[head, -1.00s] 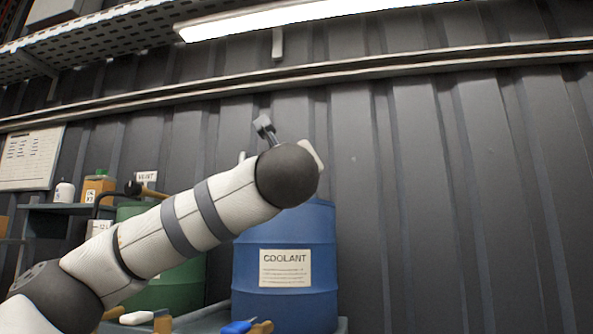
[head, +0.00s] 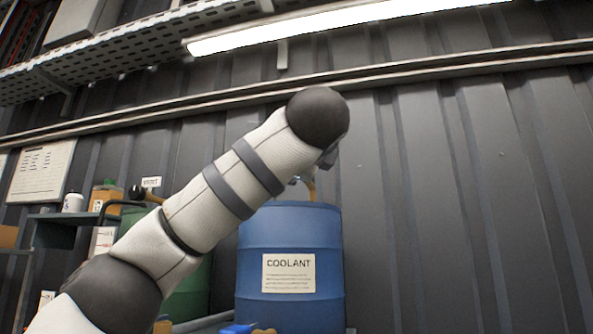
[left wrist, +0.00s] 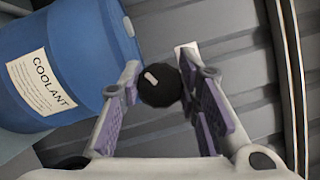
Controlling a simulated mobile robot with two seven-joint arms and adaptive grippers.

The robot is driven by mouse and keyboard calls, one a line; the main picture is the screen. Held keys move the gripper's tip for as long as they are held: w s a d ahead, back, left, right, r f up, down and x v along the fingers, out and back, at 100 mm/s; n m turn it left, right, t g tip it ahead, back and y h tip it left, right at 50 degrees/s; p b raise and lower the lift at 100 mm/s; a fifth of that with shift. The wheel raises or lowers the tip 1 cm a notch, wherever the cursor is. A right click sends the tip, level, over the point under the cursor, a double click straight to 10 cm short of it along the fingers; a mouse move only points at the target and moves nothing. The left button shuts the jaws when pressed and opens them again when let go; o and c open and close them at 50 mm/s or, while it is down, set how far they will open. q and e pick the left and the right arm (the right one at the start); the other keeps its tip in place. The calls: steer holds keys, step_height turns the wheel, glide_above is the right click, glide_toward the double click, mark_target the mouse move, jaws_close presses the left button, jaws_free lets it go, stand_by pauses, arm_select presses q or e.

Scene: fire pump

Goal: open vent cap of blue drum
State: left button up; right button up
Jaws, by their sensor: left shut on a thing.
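The blue drum (head: 290,245) with the white COOLANT label (head: 289,273) stands upright below my left arm. It also shows tilted at the upper left of the left wrist view (left wrist: 80,40). My left gripper (left wrist: 158,75) is shut on a round black cap-like piece (left wrist: 158,90) with a small pale mark. In the left wrist view this piece appears beside the drum's top edge; I cannot tell whether it touches the drum. In the head view my wrist hides most of the gripper, just above the drum top. My right gripper is not in view.
A green drum (head: 190,297) stands left of the blue one, partly behind my arm. A shelf with bottles (head: 72,203) is at the left. The ribbed wall (head: 450,200) is close behind, with a rail and lamp (head: 340,22) above. Space right of the drum looks clear.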

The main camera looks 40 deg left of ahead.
arm_select(q)
steer(key=shift+n, duration=0.3)
stand_by(0.4)
steer(key=o, duration=1.2)
steer(key=v, duration=0.7)
steer(key=shift+s+d, duration=0.15)
steer(key=shift+d, duration=0.1)
